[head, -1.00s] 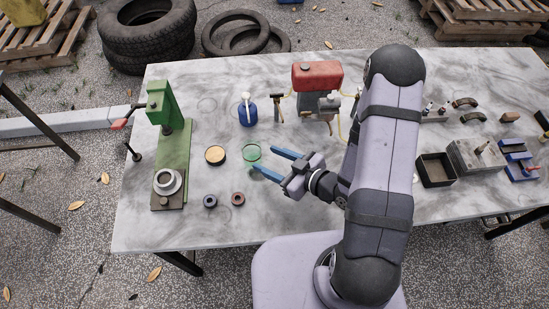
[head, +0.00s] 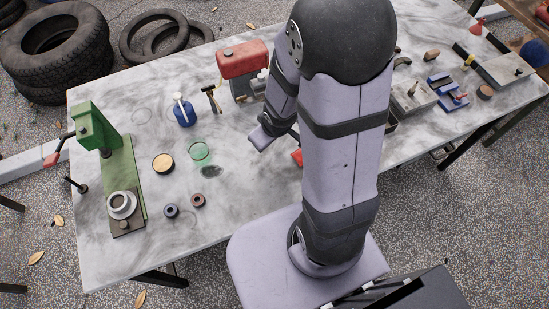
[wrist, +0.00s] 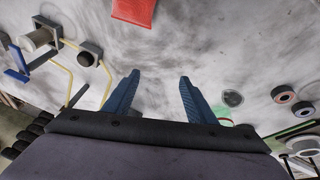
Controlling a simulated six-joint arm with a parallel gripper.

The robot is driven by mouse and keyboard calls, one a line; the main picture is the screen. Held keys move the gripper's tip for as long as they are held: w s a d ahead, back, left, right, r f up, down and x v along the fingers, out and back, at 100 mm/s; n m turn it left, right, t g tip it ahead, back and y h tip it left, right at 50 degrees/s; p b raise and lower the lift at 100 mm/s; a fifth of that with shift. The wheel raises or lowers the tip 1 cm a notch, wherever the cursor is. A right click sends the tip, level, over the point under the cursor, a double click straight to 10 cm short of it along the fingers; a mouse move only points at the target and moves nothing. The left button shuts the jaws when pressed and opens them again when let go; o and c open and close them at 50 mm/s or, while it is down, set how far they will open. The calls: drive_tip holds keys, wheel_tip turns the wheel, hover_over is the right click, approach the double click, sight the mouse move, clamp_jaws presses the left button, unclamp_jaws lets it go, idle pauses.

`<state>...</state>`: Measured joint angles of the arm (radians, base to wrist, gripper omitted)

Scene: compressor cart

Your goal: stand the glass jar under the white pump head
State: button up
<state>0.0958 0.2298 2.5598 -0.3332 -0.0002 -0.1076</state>
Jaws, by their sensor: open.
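The glass jar (head: 199,153) is a clear, green-tinted round jar on the marble-patterned table, beside a tan disc. It also shows as a green sliver past the right finger in the wrist view (wrist: 224,115). The white pump head (head: 178,97) sits on top of a blue bottle (head: 183,114), behind and slightly left of the jar, which stands apart from it. My gripper (wrist: 158,76) is open, its two blue fingers apart above the table with nothing between them.
A green press (head: 119,165) stands at left. Two small rings (head: 171,211) (head: 198,200) lie in front of the jar. A tan disc (head: 163,163) is left of it. A red-tanked compressor (head: 243,60) stands behind. A red piece (wrist: 134,10) lies beyond my fingers.

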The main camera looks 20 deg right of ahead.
drive_tip(key=s+a+r+m+g, duration=0.3)
drive_tip(key=s+r, duration=0.4)
drive_tip(key=s, duration=0.3)
drive_tip(key=shift+s+m+g, duration=0.2)
drive_tip(key=shift+m+g, duration=0.3)
